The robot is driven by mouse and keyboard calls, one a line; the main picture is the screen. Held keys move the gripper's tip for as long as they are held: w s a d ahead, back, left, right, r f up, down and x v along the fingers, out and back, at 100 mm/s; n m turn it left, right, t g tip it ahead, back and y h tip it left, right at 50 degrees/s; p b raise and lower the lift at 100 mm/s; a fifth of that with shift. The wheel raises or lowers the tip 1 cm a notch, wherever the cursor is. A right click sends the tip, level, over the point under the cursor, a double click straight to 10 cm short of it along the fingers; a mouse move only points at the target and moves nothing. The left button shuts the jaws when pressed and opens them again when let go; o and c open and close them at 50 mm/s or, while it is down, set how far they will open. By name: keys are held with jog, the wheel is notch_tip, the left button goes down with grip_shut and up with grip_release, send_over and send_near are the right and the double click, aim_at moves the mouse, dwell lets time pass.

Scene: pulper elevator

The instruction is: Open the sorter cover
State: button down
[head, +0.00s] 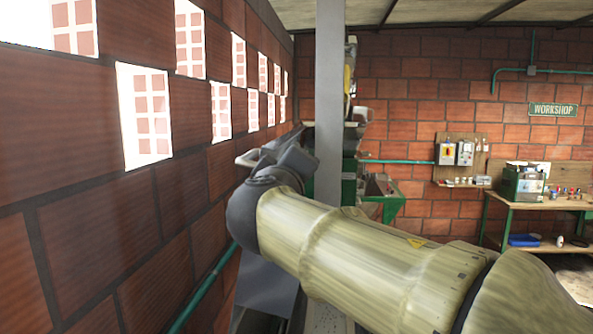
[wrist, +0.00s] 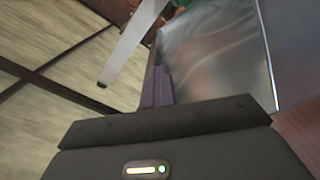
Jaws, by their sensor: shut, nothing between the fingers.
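I cannot pick out the sorter cover for certain. A smooth, shiny metal panel (wrist: 215,50) fills the upper right of the wrist view, just beyond my fingers; it may be the cover. My gripper's dark fingers (wrist: 160,88) show there close together and empty, beside the panel's left edge. I cannot tell whether they touch it. A pale narrow bar (wrist: 130,48) slants down to the left of the fingers. In the head view my arm reaches forward to the left, and its dark wrist end hides much of the machinery behind; the fingertips are not clear there.
A grey upright post (head: 330,90) stands just behind my wrist. A brick wall (head: 110,225) with lattice openings runs close along the left. Green machinery (head: 385,195) stands behind the post. A workbench (head: 545,203) is at the far right, below a WORKSHOP sign (head: 552,109).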

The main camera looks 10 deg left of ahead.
jog(key=c, duration=2.2)
grip_release()
jog(key=shift+w+d+r, duration=0.2)
jog(key=shift+w+d, duration=0.05)
jog(key=shift+d, duration=0.1)
jog(key=c, duration=1.4)
grip_release()
jog(key=shift+s+a+f, duration=0.1)
jog(key=shift+a+f, duration=0.05)
jog(key=shift+s+a+f+b, duration=0.1)
jog(key=shift+s+f+b, duration=0.15)
jog(key=shift+b, duration=0.35)
jog(key=s+b, duration=0.6)
jog(key=s, duration=1.2)
jog(key=shift+d+b, duration=0.35)
jog(key=shift+d, duration=0.1)
jog(key=shift+f+b, duration=0.2)
jog(key=shift+b, duration=0.1)
